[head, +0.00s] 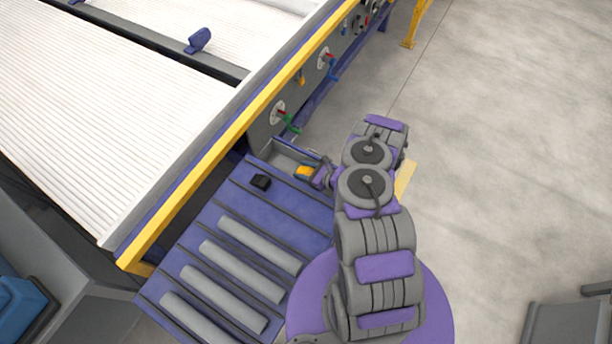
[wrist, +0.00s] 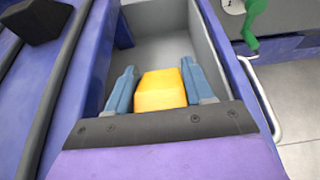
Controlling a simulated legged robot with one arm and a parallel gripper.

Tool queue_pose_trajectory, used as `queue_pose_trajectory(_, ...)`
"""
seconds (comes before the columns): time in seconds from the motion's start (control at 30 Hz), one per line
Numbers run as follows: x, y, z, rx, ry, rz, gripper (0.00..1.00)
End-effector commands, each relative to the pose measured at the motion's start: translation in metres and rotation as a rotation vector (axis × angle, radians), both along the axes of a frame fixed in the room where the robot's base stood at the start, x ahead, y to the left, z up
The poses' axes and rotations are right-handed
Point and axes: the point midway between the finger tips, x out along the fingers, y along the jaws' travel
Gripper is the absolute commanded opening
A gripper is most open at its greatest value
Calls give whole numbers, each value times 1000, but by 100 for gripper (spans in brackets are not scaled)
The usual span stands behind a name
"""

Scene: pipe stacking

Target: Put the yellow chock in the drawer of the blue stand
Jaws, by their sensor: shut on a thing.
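The yellow chock (wrist: 160,90) is between the two fingers of my gripper (wrist: 161,85), which is shut on it. In the wrist view the chock and fingers are over the open grey drawer (wrist: 160,48), inside its outline. Whether the chock touches the drawer floor I cannot tell. In the head view the chock (head: 304,171) shows as a small yellow patch at the end of my gripper (head: 312,172), by the drawer (head: 283,154) at the far end of the blue stand (head: 262,205).
A black block (head: 261,181) lies on the blue stand near the drawer. Several grey pipes (head: 225,298) lie between the stand's ribs. The yellow-edged conveyor (head: 215,140) runs along the left, with a green-handled valve (head: 280,115) on its side panel.

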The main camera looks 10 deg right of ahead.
Motion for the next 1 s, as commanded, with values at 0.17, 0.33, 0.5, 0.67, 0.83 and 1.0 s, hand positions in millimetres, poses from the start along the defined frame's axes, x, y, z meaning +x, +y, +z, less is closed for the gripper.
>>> queue_pose_trajectory(0.17, -2, -1, -9, 7, 2, 5, 19)
queue_pose_trajectory(0.33, -4, -4, -30, 17, 7, 8, 19)
queue_pose_trajectory(0.5, -3, -4, -42, 16, 3, 5, 19)
queue_pose_trajectory(0.67, -1, -2, -40, 10, 1, 3, 19)
queue_pose_trajectory(0.83, -1, -3, -43, 11, 0, 2, 19)
queue_pose_trajectory(1.0, -1, -5, -46, 15, 1, 2, 19)
